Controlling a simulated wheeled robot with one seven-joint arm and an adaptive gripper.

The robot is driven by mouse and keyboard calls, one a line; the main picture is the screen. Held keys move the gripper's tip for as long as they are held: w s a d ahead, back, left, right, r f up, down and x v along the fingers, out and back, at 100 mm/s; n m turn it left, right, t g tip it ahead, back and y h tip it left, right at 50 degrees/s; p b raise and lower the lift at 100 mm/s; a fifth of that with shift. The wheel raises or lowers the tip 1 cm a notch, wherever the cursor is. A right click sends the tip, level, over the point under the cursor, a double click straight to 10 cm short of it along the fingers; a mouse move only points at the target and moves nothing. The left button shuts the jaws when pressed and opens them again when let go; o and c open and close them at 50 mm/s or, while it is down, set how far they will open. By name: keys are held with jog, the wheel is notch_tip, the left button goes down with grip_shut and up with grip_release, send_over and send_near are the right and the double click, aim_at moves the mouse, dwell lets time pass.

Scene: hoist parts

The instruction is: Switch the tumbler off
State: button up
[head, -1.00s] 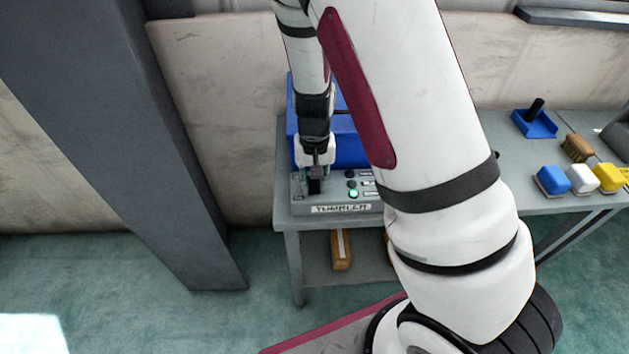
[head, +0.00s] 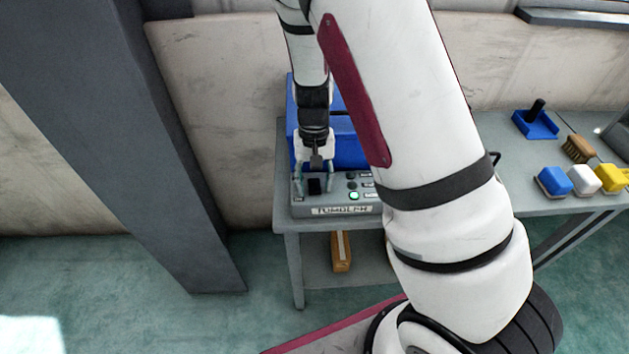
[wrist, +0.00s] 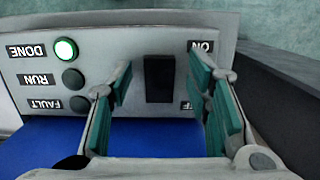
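The tumbler is a blue box (head: 352,150) with a grey control panel (head: 340,210) in front, labelled TUMBLER, on the table. A black rocker switch (wrist: 159,79) sits on the panel between ON and partly covered OFF labels; it also shows in the head view (head: 314,187). I cannot tell which way the rocker is tipped. The DONE lamp (wrist: 66,49) glows green; the RUN lamp (wrist: 72,79) and FAULT lamp (wrist: 78,104) are dark. My gripper (head: 314,180) is open and empty, its fingers on either side of the switch, with no visible contact.
The grey table (head: 290,226) carries a blue tray (head: 535,124), a brown brush (head: 578,149) and blue (head: 555,181), white (head: 585,179) and yellow (head: 613,178) blocks at right. A brown box (head: 341,252) lies on the lower shelf. A grey pillar (head: 130,130) stands left.

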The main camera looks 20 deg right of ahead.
notch_tip(320, 180, up, 12)
jog(key=w, duration=0.1)
jog(key=shift+w+d, duration=0.25)
dwell(0.7)
notch_tip(320, 180, up, 8)
jog(key=t+y, duration=0.1)
send_over(314, 184)
jog(key=s, duration=0.4)
jog(key=s+r+n+t, duration=0.1)
jog(key=s+r+t, duration=0.1)
jog(key=s+r, duration=0.3)
jog(key=s+r+n+t+h, duration=0.1)
jog(key=s+r, duration=0.5)
jog(key=s, duration=0.6)
jog(key=n+t, duration=0.1)
jog(key=t, duration=0.1)
jog(key=shift+s+n+t, duration=0.2)
jog(key=shift+n+t, duration=0.1)
jog(key=shift+a, duration=0.1)
